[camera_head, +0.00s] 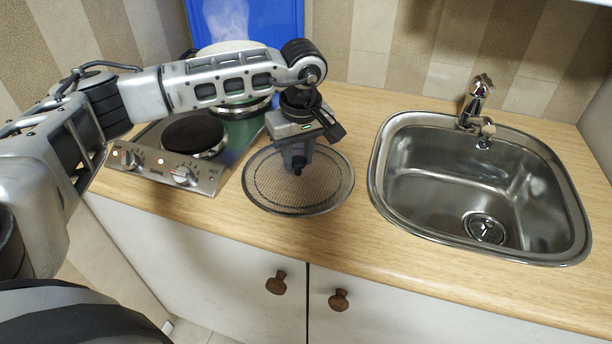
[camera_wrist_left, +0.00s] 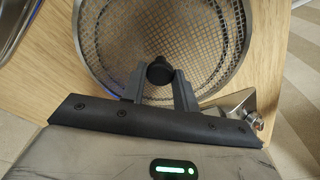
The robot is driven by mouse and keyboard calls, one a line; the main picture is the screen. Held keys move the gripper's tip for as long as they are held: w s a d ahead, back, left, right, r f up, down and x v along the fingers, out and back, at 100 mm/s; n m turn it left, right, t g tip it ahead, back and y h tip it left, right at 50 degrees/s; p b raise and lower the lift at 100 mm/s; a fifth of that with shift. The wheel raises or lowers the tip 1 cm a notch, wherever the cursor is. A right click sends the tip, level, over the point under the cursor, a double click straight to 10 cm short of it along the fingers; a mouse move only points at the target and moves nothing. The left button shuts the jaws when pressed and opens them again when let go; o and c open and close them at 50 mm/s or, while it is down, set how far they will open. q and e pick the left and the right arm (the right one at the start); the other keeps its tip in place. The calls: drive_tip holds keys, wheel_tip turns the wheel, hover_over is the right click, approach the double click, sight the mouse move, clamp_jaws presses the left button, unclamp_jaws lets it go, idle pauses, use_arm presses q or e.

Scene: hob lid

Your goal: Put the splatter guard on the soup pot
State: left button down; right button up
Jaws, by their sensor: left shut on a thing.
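The splatter guard (camera_head: 325,180) is a round mesh disc with a metal rim and a black knob. It is over the wooden counter between the hob and the sink; I cannot tell whether it touches the counter. My left gripper (camera_head: 298,168) is above its middle, shut on the black knob. In the left wrist view the knob (camera_wrist_left: 160,70) sits between the fingertips (camera_wrist_left: 160,84), with the mesh beyond. My right gripper is out of view.
The steel hob (camera_head: 205,184) has a bare black front plate (camera_head: 194,136) and knobs along its front. A blue panel (camera_head: 275,22) stands behind the pot. A steel sink (camera_head: 480,180) with a tap (camera_head: 476,100) is at the right. Bare counter (camera_head: 345,105) lies behind the guard.

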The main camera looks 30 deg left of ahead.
sight(297, 159)
use_arm(q)
drive_tip(key=shift+r, duration=0.15)
drive_tip(key=shift+r+p, duration=0.9)
drive_tip(key=shift+r, duration=0.5)
